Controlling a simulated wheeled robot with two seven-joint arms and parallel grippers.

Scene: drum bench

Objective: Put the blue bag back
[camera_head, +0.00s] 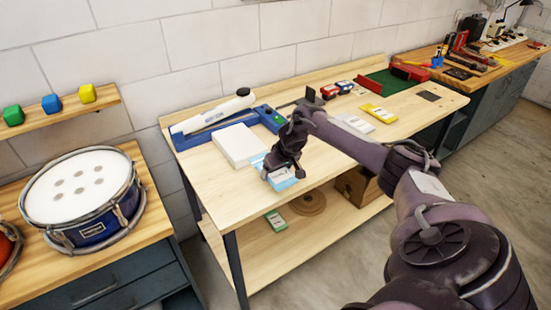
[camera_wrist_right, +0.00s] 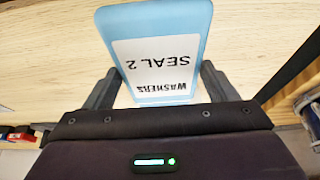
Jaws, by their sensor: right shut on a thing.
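The blue bag (camera_head: 287,180) is light blue with a white label, and it is at the front edge of the wooden bench top (camera_head: 235,195). In the right wrist view the bag (camera_wrist_right: 155,25) shows a label reading "WASHERS SEAL 2", upside down. My right gripper (camera_head: 278,169) is shut on the bag, with one finger on each side of it in the right wrist view (camera_wrist_right: 158,88). I cannot tell whether the bag touches the bench top. My left gripper is not in view.
A white block (camera_head: 238,145) lies just left of the bag. Behind it is a blue tray (camera_head: 190,142) with a white tube (camera_head: 212,112). A white packet (camera_head: 355,124) and a yellow packet (camera_head: 378,113) lie further right. A green packet (camera_head: 276,221) is on the lower shelf.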

